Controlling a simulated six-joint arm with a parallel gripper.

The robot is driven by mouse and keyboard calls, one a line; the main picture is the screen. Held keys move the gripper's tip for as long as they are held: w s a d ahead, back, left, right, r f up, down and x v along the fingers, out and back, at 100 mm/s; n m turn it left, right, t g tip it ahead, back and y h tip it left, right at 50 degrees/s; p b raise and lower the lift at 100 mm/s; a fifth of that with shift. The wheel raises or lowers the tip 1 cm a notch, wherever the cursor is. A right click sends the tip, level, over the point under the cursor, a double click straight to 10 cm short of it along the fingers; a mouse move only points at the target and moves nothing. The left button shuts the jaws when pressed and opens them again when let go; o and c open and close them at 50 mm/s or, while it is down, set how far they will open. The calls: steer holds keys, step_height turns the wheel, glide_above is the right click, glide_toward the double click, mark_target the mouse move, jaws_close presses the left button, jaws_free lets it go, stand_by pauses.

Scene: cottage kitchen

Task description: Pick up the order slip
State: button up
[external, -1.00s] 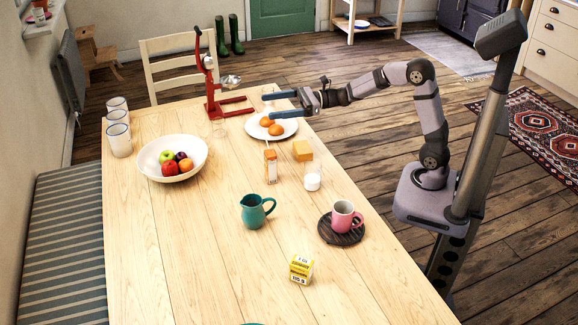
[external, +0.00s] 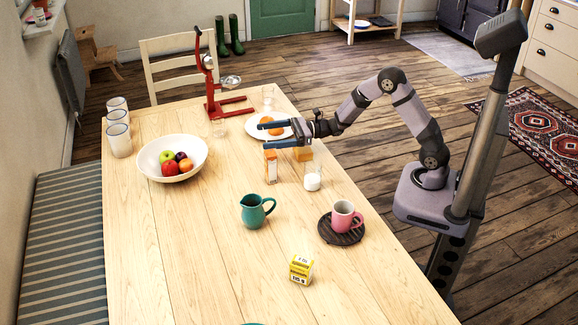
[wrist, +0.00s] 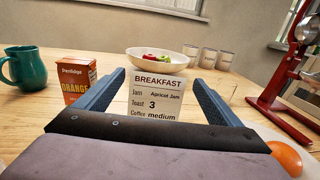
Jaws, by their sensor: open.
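The order slip (wrist: 155,97) is a white upright card headed BREAKFAST, with lines for jam, toast and coffee, in the wrist view. It shows between my two blue fingers, with its lower edge hidden by my gripper body. My gripper (wrist: 158,78) is open, one finger to each side of the slip. I cannot tell whether either finger touches it. In the external view my gripper (external: 266,136) is low over the table beside the plate of oranges, pointing left. I cannot make out the slip clearly there.
An orange carton (external: 270,166) stands close by my gripper; it is left of my fingers in the wrist view (wrist: 76,80). The plate (external: 252,133) with oranges and the red stand (external: 213,105) are nearby. A glass of milk (external: 313,183) and fruit bowl (external: 150,165) stand farther off.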

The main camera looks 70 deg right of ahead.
steer(key=shift+p+x, duration=0.4)
steer(key=shift+x, duration=2.15)
steer(key=shift+s+a, duration=0.1)
steer(key=c, duration=1.4)
